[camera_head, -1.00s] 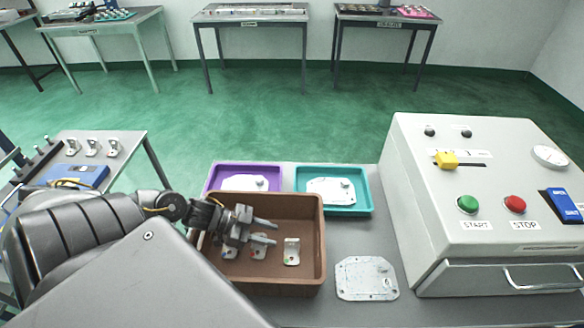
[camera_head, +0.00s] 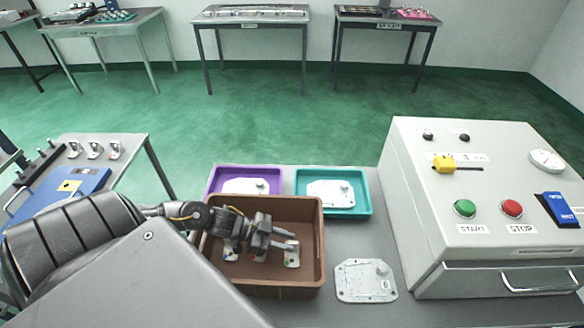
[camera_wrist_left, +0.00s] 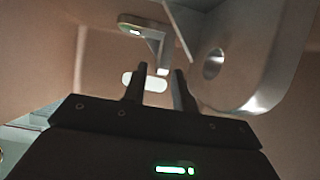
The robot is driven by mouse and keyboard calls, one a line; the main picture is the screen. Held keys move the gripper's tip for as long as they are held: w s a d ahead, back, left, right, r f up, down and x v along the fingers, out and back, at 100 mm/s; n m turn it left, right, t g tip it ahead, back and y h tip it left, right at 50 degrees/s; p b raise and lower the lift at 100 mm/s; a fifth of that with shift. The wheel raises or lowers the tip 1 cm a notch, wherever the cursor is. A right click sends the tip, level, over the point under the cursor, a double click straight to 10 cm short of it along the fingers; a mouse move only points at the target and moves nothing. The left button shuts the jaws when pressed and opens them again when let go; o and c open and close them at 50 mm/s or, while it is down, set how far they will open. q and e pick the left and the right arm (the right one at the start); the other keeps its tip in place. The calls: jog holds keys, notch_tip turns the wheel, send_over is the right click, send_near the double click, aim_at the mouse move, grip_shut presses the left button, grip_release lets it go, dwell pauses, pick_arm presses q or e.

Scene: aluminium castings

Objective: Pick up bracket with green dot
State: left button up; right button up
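A brown bin (camera_head: 318,270) holds small pale metal brackets. The right bracket (camera_head: 292,258) stands by the bin's right side, with what looks like a small green dot low on it. The left bracket (camera_head: 230,251) is partly covered by my arm. The middle bracket (camera_head: 260,256) is mostly hidden by my gripper. My left gripper (camera_head: 288,240) is over the bin, its fingers pointing right, at the right bracket's upper part. In the left wrist view, its fingers (camera_wrist_left: 157,83) are apart, with a bracket (camera_wrist_left: 147,36) beyond the tips and a large bracket (camera_wrist_left: 240,65) close at the right. My right gripper is not in view.
A purple tray (camera_head: 212,182) and a teal tray (camera_head: 366,200) with cover plates stand behind the bin. A loose cover plate (camera_head: 362,284) lies to its right. A grey control box (camera_head: 420,200) with buttons stands further right. The bin walls surround my gripper.

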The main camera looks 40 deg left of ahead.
pick_arm(q)
grip_shut()
